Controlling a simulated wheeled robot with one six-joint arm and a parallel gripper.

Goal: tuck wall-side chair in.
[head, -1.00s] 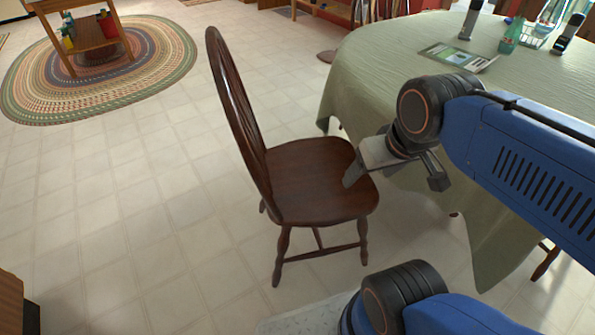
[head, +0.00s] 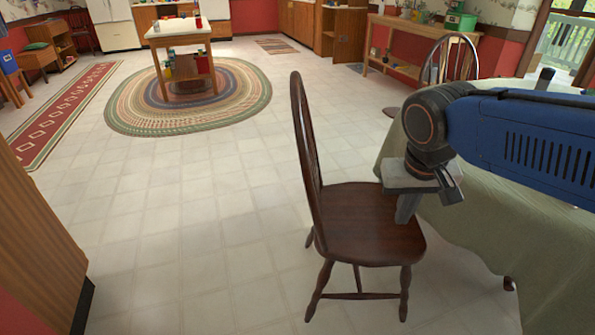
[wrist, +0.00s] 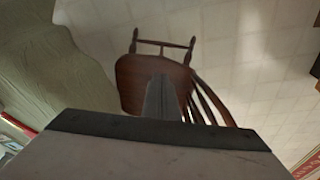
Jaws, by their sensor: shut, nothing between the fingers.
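A dark brown wooden chair (head: 362,222) with a spindle back stands beside the table, its seat facing the green tablecloth (head: 475,225). The front edge of its seat is close to the hanging cloth. My gripper (head: 407,212) is over the seat's front right part in the head view, shut and empty. Whether it touches the seat I cannot tell. In the wrist view the chair (wrist: 135,82) lies beyond my fingers (wrist: 162,95), which cover part of the seat. The tablecloth (wrist: 45,75) hangs at the left there.
A second chair (head: 452,58) stands at the table's far side. A wooden cabinet (head: 40,215) is at the left edge. A small island table (head: 178,38) stands on an oval braided rug (head: 235,95). The tiled floor left of the chair is clear.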

